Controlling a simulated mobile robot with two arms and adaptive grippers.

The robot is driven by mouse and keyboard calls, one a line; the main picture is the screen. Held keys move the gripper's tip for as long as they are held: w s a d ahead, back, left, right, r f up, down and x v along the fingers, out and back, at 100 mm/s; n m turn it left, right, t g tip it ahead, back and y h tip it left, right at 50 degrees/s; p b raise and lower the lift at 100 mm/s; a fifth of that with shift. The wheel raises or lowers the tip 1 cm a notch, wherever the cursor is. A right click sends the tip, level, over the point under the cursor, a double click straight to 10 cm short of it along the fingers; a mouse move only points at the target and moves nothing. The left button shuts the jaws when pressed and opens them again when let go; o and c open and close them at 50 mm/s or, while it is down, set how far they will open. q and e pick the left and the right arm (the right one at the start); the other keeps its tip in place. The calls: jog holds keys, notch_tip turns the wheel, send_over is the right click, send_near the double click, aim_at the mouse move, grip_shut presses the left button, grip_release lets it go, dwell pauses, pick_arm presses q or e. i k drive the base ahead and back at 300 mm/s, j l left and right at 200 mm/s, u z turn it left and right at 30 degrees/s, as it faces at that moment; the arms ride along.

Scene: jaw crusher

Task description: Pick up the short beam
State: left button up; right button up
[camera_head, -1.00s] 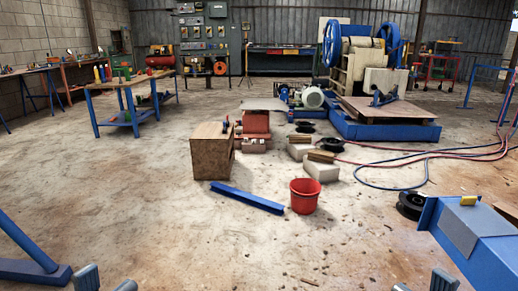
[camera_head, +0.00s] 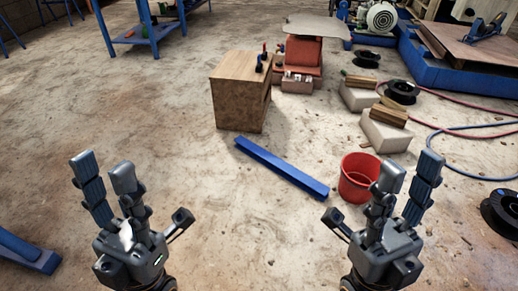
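The short beam is a blue metal bar (camera_head: 282,167) lying flat on the concrete floor in the head view. It runs slantwise from near the wooden box to just left of the red bucket. My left gripper (camera_head: 143,185) is at the lower left, with its fingers spread and nothing between them. My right gripper (camera_head: 370,195) is at the lower right, also spread and empty, and its fingers overlap part of the bucket in the picture. Both grippers appear nearer to me than the beam and apart from it.
A wooden box (camera_head: 238,100) stands behind the beam's left end. A red bucket (camera_head: 352,184) stands by its right end. Pale blocks with wood pieces (camera_head: 385,134), black spools (camera_head: 402,92) and hoses (camera_head: 470,130) lie to the right. Floor in front of the beam is clear.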

aim_at(316, 189)
jog(key=i+j, duration=0.1)
jog(key=i, duration=0.35)
jog(key=i+j+z, duration=0.1)
jog(key=i, duration=0.4)
jog(key=i+j+z, duration=0.2)
jog(key=i+z, duration=0.25)
jog(key=i+j+z, duration=0.35)
jog(key=z, duration=0.15)
jog(key=i+j+z, duration=0.3)
jog(key=j+z, duration=0.15)
